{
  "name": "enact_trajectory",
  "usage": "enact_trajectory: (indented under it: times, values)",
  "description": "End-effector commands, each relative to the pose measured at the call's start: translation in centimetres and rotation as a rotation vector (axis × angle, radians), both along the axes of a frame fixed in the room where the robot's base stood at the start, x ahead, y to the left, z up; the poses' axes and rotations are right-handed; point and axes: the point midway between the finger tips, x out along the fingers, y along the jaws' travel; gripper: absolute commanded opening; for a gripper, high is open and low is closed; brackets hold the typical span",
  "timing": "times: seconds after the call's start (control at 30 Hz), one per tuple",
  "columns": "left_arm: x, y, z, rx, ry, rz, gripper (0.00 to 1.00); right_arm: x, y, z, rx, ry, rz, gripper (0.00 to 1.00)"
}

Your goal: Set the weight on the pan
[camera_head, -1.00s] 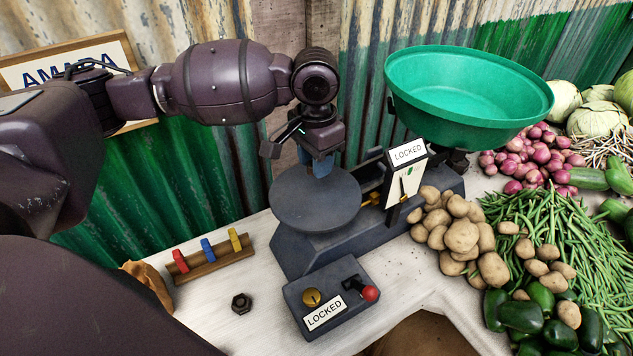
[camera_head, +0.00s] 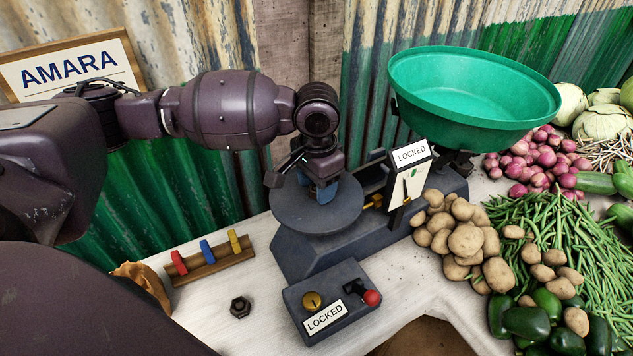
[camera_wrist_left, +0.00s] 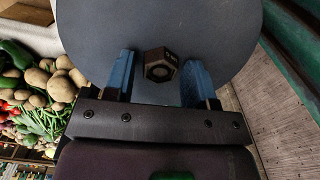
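A dark hexagonal weight (camera_wrist_left: 160,64) shows in the left wrist view against the flat dark pan (camera_wrist_left: 210,25). My left gripper (camera_wrist_left: 158,80) is open, with its blue fingers apart on either side of this weight and a gap showing on at least the left. In the head view my left gripper (camera_head: 322,192) points down at the round flat pan (camera_head: 288,215) of the scale, and its hand hides the weight. Another dark hex weight (camera_head: 240,306) lies on the white table. My right gripper is not in view.
A control box (camera_head: 340,318) labelled LOCKED, with a red-knobbed lever, stands in front of the scale. A dial plate (camera_head: 410,180) also reads LOCKED. A green bowl (camera_head: 470,95) sits on the scale's right end. Potatoes (camera_head: 465,240) crowd its right side; a wooden rack (camera_head: 210,262) stands left.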

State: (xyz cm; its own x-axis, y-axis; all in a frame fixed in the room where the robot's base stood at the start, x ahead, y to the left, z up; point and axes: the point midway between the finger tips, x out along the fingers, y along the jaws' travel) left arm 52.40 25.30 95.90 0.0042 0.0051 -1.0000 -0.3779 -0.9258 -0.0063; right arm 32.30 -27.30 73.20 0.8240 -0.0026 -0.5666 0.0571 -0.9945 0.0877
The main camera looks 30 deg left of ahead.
Motion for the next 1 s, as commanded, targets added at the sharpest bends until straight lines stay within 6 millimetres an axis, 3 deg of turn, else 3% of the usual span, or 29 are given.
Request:
enact_trajectory:
  times: [0.43,0.7,1.0]
  values:
    - [0.0,0.0,0.7,0.000,0.000,0.001,0.60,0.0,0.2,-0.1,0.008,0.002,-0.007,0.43]
    - [0.0,0.0,5.5,-0.001,-0.007,0.000,0.60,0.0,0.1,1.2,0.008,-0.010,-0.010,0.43]
    - [0.0,-0.1,10.6,0.000,-0.003,0.000,0.60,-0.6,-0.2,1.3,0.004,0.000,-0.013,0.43]
